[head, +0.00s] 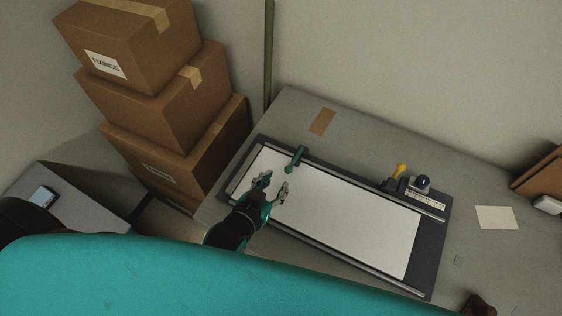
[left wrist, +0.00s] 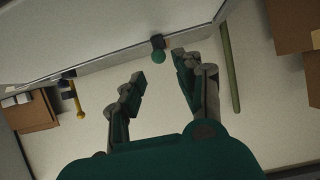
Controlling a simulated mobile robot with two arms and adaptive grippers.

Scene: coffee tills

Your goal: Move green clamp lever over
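The green clamp lever (head: 294,159) sits at the far left edge of a board (head: 340,215) with a white surface and dark rim. Its round green knob points towards the board. My left gripper (head: 273,186) is open and empty above the board's left part, just in front of the lever in the head view. In the left wrist view the green knob (left wrist: 158,56) shows between and beyond the two spread fingertips (left wrist: 160,68). I cannot tell the gap between fingers and knob exactly, but they look apart.
A yellow lever (head: 400,171) and a dark round knob (head: 423,182) stand at the board's far right. Stacked cardboard boxes (head: 160,100) are at left. A green pole (head: 268,50) rises behind the table. A brown strip (head: 322,121) and paper (head: 496,217) lie flat.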

